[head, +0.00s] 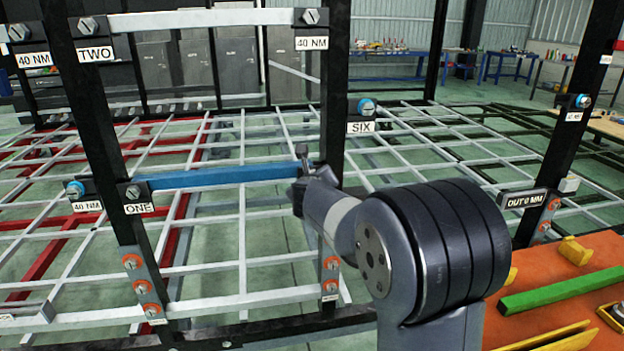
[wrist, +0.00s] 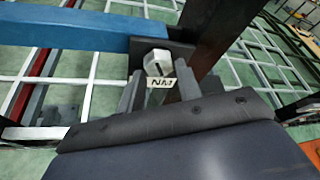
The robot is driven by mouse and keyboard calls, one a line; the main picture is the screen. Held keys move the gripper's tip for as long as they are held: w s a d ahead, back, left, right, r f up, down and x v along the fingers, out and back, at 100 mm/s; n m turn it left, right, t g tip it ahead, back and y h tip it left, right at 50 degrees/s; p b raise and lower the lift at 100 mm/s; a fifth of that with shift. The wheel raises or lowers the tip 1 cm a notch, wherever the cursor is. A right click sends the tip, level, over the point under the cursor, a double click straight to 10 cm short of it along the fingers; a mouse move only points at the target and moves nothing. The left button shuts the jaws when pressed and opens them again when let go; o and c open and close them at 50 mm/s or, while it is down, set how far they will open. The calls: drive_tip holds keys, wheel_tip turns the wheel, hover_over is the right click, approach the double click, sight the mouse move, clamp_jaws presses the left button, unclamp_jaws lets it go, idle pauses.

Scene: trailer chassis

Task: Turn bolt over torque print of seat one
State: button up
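The blue beam (head: 225,175) runs between two black posts, its left end at the plate marked ONE (head: 138,208). A bolt (head: 132,192) sits above that word. A 40 NM print (head: 87,206) is further left, under a blue-collared bolt (head: 75,189). My gripper (head: 306,168) is at the beam's right end. In the wrist view, a grey bolt head (wrist: 158,62) with a dark mark stands between my two fingertips, below the beam's end. The fingers look apart, with small gaps beside the bolt. A print reading NM (wrist: 162,82) shows under it, its left part hidden by a finger.
A black post (head: 336,100) stands close to my gripper. A SIX plate (head: 360,127) with a blue-collared bolt is just right of it. An orange table (head: 590,265) with a green bar (head: 560,292) and yellow parts is at the lower right.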

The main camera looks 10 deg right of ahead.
drive_tip(key=o, duration=0.3)
drive_tip(key=shift+r, duration=0.2)
drive_tip(key=v, duration=1)
drive_tip(key=shift+s+a+p, duration=0.1)
drive_tip(key=shift+s+p, duration=0.25)
drive_tip(key=shift+p, duration=0.05)
drive_tip(key=x, duration=1)
drive_tip(key=shift+w+b, duration=0.4)
drive_tip(key=shift+w, duration=0.05)
drive_tip(key=shift+s+r, duration=0.1)
